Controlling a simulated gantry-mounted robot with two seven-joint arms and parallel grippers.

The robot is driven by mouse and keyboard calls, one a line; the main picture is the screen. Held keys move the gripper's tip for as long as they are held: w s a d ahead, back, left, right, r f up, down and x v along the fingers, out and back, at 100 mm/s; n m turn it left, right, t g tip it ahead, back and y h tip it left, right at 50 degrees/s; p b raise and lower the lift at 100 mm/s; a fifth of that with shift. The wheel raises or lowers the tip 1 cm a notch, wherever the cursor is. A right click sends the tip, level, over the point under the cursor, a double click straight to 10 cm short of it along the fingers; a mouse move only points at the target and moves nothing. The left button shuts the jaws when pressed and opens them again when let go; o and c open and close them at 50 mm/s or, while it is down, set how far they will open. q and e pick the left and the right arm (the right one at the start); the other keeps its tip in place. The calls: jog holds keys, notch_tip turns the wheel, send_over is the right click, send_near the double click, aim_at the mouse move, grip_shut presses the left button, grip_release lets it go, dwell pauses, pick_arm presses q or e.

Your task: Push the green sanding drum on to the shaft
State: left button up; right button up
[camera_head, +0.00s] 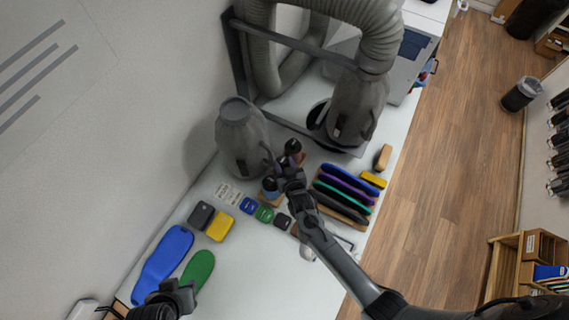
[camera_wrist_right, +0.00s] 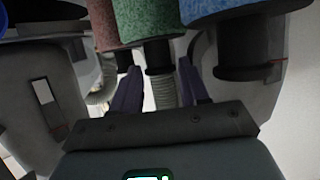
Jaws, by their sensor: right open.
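In the right wrist view the green sanding drum (camera_wrist_right: 146,20) is at top centre, on a dark hub. A red-brown drum (camera_wrist_right: 103,25) is to its left and a blue drum (camera_wrist_right: 240,8) to its right. My right gripper (camera_wrist_right: 160,85) is open, its fingers spread below the green drum with nothing visibly gripped. In the head view my right gripper (camera_head: 272,160) is beside the left grey machine housing (camera_head: 240,140); the green drum cannot be made out there. I cannot clearly identify the shaft. My left gripper (camera_head: 180,294) is at lower left; its jaws are unclear.
The grey machine (camera_head: 345,105) with a ribbed hose (camera_head: 350,20) stands at the back. A rack of coloured insoles (camera_head: 343,190) lies right of my right gripper. Yellow, black, blue and green blocks, a blue insole (camera_head: 163,262) and a green insole (camera_head: 199,267) lie at left.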

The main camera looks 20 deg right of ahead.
jog(key=shift+w+f, duration=0.1)
jog(key=shift+w, duration=0.05)
jog(key=c, duration=0.8)
jog(key=shift+r+p, duration=2.05)
jog(key=shift+r, duration=0.25)
